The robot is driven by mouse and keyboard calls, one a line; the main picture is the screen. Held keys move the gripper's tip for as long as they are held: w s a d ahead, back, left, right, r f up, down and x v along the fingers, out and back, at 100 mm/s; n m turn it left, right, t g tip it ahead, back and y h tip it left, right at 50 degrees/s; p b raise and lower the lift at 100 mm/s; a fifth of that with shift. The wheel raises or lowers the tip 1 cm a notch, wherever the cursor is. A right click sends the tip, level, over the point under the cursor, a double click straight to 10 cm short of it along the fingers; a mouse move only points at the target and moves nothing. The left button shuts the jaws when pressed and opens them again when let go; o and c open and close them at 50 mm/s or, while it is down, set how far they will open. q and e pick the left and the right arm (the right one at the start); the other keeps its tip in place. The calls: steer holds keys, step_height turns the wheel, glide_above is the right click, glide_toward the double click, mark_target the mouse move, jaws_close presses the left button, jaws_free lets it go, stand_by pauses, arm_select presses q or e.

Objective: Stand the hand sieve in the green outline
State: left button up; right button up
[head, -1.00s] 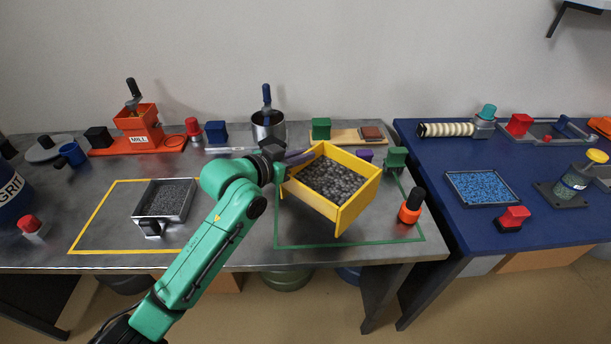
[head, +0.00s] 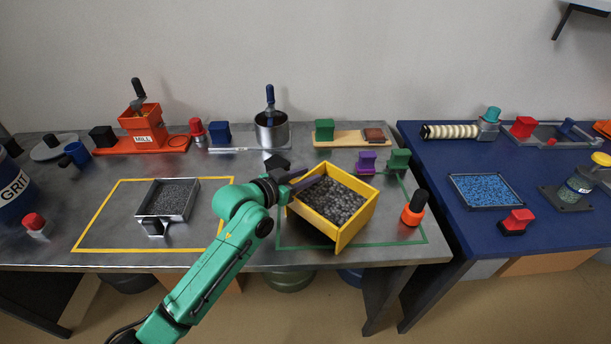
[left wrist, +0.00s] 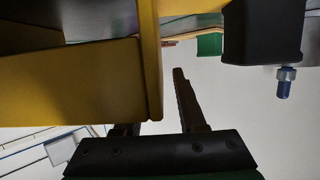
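The hand sieve, a yellow square box (head: 352,226) with dark grey grains (head: 330,200) in it, is at the green outline (head: 390,243) on the grey table. It looks turned and slightly tilted, and its near corner overlaps the outline's front line. I cannot tell whether it touches the table. In the left wrist view the yellow wall (left wrist: 150,60) stands between my left fingers (left wrist: 160,115); one finger is partly hidden. My right gripper is not in view.
An orange-and-black stamp-like object (head: 414,208) stands at the outline's right side. Purple (head: 366,162) and green (head: 398,161) blocks stand behind the sieve. A metal pot (head: 271,130) is farther back. A grey tray of grains (head: 168,199) sits in the yellow outline (head: 110,215).

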arm_select(q)
steer(key=shift+r, duration=0.1)
steer(key=v, duration=1.2)
steer(key=shift+b, duration=0.35)
